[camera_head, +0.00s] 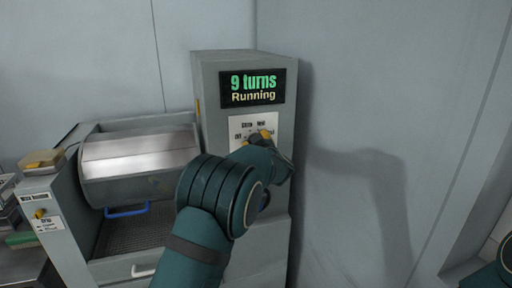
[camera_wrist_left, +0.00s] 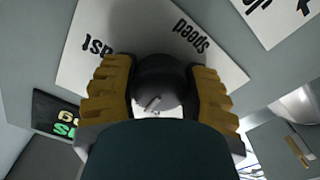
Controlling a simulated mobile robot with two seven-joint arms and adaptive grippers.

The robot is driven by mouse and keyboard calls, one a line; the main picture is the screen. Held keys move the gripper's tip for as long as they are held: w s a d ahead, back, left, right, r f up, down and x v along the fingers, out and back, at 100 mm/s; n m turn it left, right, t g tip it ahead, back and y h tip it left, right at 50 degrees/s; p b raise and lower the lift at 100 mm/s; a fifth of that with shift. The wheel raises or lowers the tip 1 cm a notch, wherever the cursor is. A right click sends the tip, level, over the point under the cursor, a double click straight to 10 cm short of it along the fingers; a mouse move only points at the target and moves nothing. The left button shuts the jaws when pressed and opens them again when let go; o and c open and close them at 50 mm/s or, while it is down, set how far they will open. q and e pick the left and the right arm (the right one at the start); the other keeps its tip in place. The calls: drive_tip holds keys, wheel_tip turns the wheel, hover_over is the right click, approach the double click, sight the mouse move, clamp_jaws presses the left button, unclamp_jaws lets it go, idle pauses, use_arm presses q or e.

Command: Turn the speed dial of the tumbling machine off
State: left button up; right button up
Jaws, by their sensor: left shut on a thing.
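The tumbling machine has a grey control tower (camera_head: 240,62) with a lit display (camera_head: 253,88) reading "9 turns" and "Running". Below the display is a white dial label (camera_head: 242,124). In the left wrist view the dark round speed dial (camera_wrist_left: 158,82) sits on its white label (camera_wrist_left: 150,35), where "Fast" and "speed" can be read. My left gripper (camera_wrist_left: 160,95) has its yellow ridged fingers shut on the dial's two sides. In the head view my left gripper (camera_head: 262,138) and wrist cover most of the dial. Its pointer setting cannot be read. My right gripper is not in view.
The metal drum (camera_head: 140,152) with a blue handle (camera_head: 127,211) is left of the tower. A lower panel (camera_head: 50,234) with a small yellow knob (camera_head: 40,214) stands at the left. Several boxes (camera_head: 22,238) lie at the far left. Bare wall (camera_head: 345,110) is right of the tower.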

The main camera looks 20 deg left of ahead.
use_arm(q)
drive_tip(key=n+b, duration=0.1)
drive_tip(key=n, duration=0.1)
drive_tip(key=n+b, duration=0.1)
drive_tip(key=shift+f+n, duration=0.2)
drive_tip(key=shift+n, duration=0.2)
drive_tip(key=n+b, duration=0.2)
drive_tip(key=n, duration=0.1)
drive_tip(key=shift+r+n+b, duration=0.1)
drive_tip(key=shift+n+b, duration=0.2)
drive_tip(key=shift+b, duration=0.1)
drive_tip(key=n, duration=0.2)
drive_tip(key=shift+r+n+b, duration=0.1)
drive_tip(key=shift+n+b, duration=0.2)
drive_tip(key=shift+b, duration=0.05)
drive_tip(key=shift+r+n, duration=0.1)
drive_tip(key=shift+n, duration=1.9)
drive_tip(key=shift+d+r, duration=0.1)
drive_tip(key=o, duration=1.2)
drive_tip(key=shift+w, duration=0.1)
drive_tip(key=v, duration=1.2)
